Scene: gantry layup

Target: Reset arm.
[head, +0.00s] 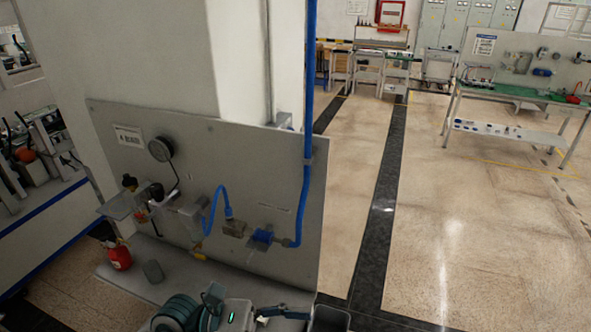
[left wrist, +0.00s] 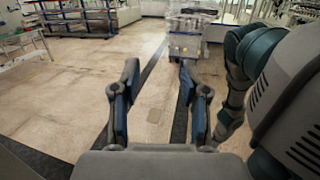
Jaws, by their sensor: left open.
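My left gripper (left wrist: 159,78) is open in the left wrist view. Its two dark fingers stand wide apart, with only bare floor between them. In the head view my left gripper (head: 284,312) shows at the bottom edge, pointing right, in front of the grey panel's lower ledge. Nothing is held in it. My right gripper is not in view.
A grey panel (head: 180,150) with a gauge, blue hose and valves stands close at the left. A workbench (head: 520,103) stands far right. The tiled floor (head: 450,220) is clear.

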